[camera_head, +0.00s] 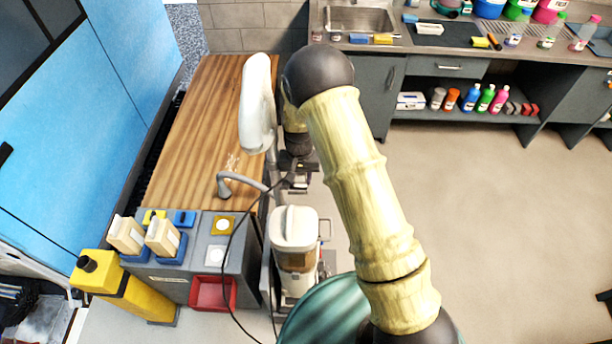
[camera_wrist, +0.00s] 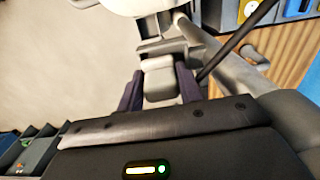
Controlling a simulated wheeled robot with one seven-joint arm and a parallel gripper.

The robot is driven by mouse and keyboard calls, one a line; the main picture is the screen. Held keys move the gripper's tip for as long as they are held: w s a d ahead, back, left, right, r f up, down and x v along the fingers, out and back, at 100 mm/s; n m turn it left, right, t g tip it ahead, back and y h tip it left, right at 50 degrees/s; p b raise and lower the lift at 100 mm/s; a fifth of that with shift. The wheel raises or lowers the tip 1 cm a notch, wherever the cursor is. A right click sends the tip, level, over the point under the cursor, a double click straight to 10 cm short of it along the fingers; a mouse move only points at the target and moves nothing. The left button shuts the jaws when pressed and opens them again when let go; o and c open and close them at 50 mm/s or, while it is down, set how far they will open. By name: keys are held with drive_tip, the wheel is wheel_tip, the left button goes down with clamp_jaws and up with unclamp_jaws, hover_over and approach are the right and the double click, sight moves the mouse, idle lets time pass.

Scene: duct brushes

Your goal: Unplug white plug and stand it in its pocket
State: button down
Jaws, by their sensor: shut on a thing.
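My gripper (camera_head: 299,184) is beyond the white-topped machine, beside the wooden bench. In the wrist view, its two dark fingers (camera_wrist: 159,72) are closed on the sides of a pale grey-white block, which looks like the white plug (camera_wrist: 160,84). The block's far end meets a grey bracket (camera_wrist: 160,46); I cannot tell whether it is still seated there. In the head view the plug is too small and covered to make out. A grey box (camera_head: 180,285) at lower left has a white square (camera_head: 215,255) and a yellow square (camera_head: 223,225) on top.
The white-topped machine (camera_head: 294,228) stands right of the box. A black cable (camera_head: 232,245) loops between them. Two cream blocks (camera_head: 126,234) (camera_head: 163,237) stand in blue holders. A red tray (camera_head: 213,293) is at the box's front.

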drive_tip(key=shift+a+r+p, duration=0.2)
drive_tip(key=shift+r+p, duration=0.1)
drive_tip(key=shift+r, duration=0.3)
drive_tip(key=shift+w+r, duration=0.1)
drive_tip(key=shift+f, duration=0.25)
drive_tip(key=shift+f+b, duration=0.5)
drive_tip(key=shift+b, duration=0.05)
drive_tip(key=shift+f, duration=0.1)
